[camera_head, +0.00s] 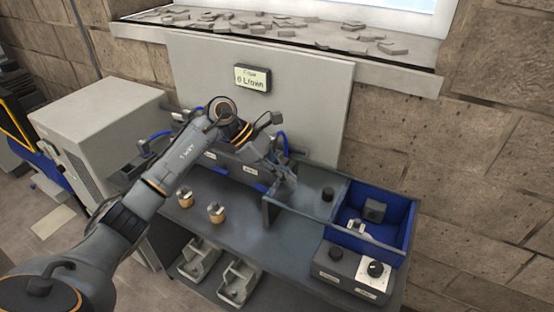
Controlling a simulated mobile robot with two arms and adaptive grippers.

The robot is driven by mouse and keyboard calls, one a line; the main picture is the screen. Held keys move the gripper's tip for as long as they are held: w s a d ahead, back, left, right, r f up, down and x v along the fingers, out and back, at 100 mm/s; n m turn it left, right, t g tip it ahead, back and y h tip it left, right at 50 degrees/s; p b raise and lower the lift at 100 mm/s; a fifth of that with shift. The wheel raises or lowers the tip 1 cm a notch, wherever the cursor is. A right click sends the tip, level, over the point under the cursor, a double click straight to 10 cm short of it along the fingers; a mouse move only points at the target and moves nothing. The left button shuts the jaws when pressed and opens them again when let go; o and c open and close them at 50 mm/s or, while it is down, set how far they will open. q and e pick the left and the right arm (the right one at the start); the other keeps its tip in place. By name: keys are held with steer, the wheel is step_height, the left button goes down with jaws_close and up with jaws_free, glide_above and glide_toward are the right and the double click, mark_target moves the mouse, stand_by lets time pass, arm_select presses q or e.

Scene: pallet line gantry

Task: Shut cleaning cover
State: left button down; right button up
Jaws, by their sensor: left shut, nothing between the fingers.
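A box on the bench has a blue open compartment (398,218) on the right, with dark and pale parts inside. Left of it is a grey, see-through-looking section (308,188) with a dark knob; this may be the cleaning cover, but I cannot tell for sure, nor whether it is shut. My left arm reaches across the bench from the lower left. My left gripper (285,182) is shut and empty at the left rear edge of the grey section; whether it touches is unclear. My right gripper is not in view.
Two small brass-coloured fittings (216,213) stand on the bench (255,240). A control box with a dial (375,269) sits at the front right. A panel with a flow display (252,78) stands behind. Grey holders (238,282) lie below. The front middle of the bench is clear.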

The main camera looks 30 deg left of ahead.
mark_target(322, 196)
arm_select(q)
steer(key=p+x, duration=0.1)
steer(key=x, duration=0.2)
steer(key=shift+d+f, duration=0.1)
steer(key=shift+d, duration=0.25)
steer(key=shift+w+d+p, duration=0.15)
steer(key=shift+d+p, duration=0.25)
steer(key=shift+d, duration=0.2)
steer(key=shift+w+d+p, duration=0.15)
steer(key=shift+d+p, duration=0.2)
steer(key=shift+d, duration=0.25)
steer(key=shift+w+d, duration=0.15)
steer(key=shift+d, duration=0.4)
